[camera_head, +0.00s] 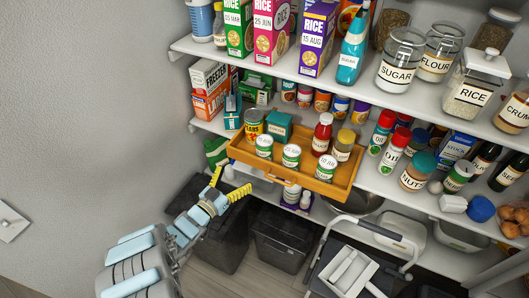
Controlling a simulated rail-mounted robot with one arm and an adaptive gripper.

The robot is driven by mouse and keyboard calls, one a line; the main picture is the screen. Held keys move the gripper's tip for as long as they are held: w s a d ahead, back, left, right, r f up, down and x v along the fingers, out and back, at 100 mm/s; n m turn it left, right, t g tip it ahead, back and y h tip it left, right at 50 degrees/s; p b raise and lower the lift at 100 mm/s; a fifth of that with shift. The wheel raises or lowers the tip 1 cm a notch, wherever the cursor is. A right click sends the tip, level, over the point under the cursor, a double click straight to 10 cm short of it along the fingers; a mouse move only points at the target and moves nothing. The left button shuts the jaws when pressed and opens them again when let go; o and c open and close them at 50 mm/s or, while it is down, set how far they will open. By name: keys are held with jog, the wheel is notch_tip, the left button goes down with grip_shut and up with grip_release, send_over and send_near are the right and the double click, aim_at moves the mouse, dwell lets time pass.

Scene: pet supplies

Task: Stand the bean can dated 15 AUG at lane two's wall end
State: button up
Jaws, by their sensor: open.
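A pulled-out wooden drawer (245,160) holds three green-and-white cans in its front row: a left can (264,148), a middle can (291,157) and a right can (326,169). Each has a pale top with small dark writing. The dates are too small to read surely, so I cannot tell which can is dated 15 AUG. Behind them stand a yellow-and-red can (252,125), a teal box (278,128), a red bottle (322,135) and a yellow-lidded jar (343,147). Lane dividers are not clear. My gripper (234,177) is open and empty, left of the drawer's front.
The upper shelf (350,83) overhangs the drawer's back, with rice boxes and jars on it. Spice bottles (380,132) stand right of the drawer. Black bins (283,240) and a step stool (350,270) are below. The wall (90,90) is at the left.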

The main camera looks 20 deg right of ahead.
aim_at(260, 152)
jog(key=b+x, duration=0.5)
jog(key=x, duration=0.5)
jog(key=shift+w+d+f, duration=0.1)
jog(key=shift+d, duration=0.15)
jog(key=shift+b+x, duration=0.35)
jog(key=shift+x, duration=1.85)
jog(key=shift+w+d+f, duration=0.1)
jog(key=shift+w+d, duration=0.25)
jog(key=shift+d, duration=0.2)
jog(key=shift+w+d+b, duration=0.35)
jog(key=shift+d, duration=0.1)
jog(key=c, duration=1.4)
